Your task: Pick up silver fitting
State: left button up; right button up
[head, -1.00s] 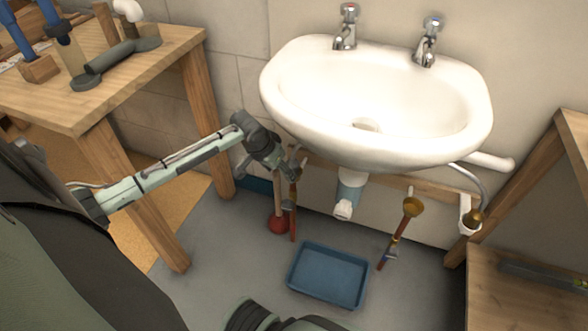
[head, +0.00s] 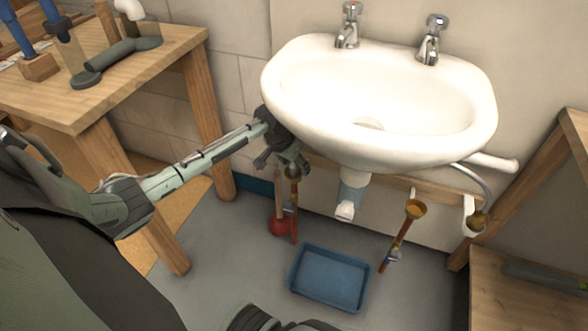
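My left gripper (head: 283,162) is under the left edge of the sink, at the upper end of a copper pipe (head: 294,220) with a brass-coloured top. Its fingers look spread apart, and I see nothing held between them. Whether it touches the pipe is unclear. I cannot pick out the silver fitting for certain. A small silvery valve (head: 392,258) shows on the right copper pipe (head: 405,235). A pale piece (head: 345,211) shows at the lower end of the sink's drain.
The white sink (head: 385,140) overhangs the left gripper closely. A blue tray (head: 329,306) lies on the floor. Wooden tables stand left (head: 75,110) and right (head: 510,300).

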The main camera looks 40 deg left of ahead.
pick_arm(q)
grip_shut()
